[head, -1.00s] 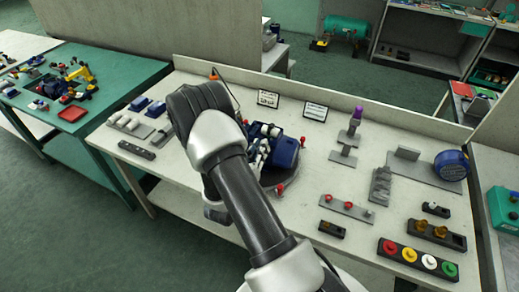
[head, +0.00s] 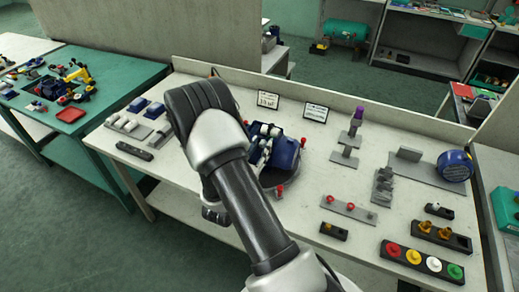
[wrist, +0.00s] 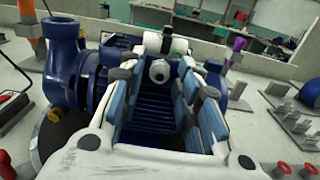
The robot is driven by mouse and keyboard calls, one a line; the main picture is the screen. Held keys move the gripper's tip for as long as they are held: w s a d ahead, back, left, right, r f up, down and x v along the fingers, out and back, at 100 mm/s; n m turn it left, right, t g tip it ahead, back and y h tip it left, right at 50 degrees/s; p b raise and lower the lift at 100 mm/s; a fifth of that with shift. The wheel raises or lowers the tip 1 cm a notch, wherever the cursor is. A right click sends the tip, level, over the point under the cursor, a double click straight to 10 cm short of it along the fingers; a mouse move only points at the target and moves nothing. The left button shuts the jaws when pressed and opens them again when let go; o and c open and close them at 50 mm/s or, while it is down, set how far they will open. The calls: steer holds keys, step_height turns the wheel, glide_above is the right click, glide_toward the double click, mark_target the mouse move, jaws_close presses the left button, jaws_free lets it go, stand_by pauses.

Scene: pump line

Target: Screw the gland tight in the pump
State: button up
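The blue pump (head: 287,152) stands on a dark round base (head: 296,178) on the bench, partly hidden by my arm. In the wrist view, its blue flanged body (wrist: 63,70) is at left, with finned blue housing (wrist: 150,118) behind and below my fingers. My gripper (wrist: 166,62) reaches over the pump, its blue-padded fingers spread with a clear gap. A small pale round piece (wrist: 159,71) shows between the far finger ends; I cannot tell whether it is the gland or whether the fingers touch it. In the head view my gripper (head: 264,138) is close against the pump.
Red knobs (head: 303,142) stand around the pump base. Grey fixtures (head: 345,150), a strip with red pegs (head: 348,208) and a tray of coloured buttons (head: 422,262) are to the right. A low wall (head: 380,115) runs along the back.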

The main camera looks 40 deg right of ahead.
steer(key=shift+r+n+p, duration=0.1)
steer(key=shift+n+p, duration=0.65)
steer(key=shift+n, duration=0.55)
steer(key=shift+c, duration=0.4)
jaws_close()
steer(key=shift+f+m+b, duration=0.3)
steer(key=shift+m+b, duration=0.8)
steer(key=shift+m, duration=0.1)
steer(key=shift+r+m, duration=0.15)
steer(key=shift+m, duration=0.45)
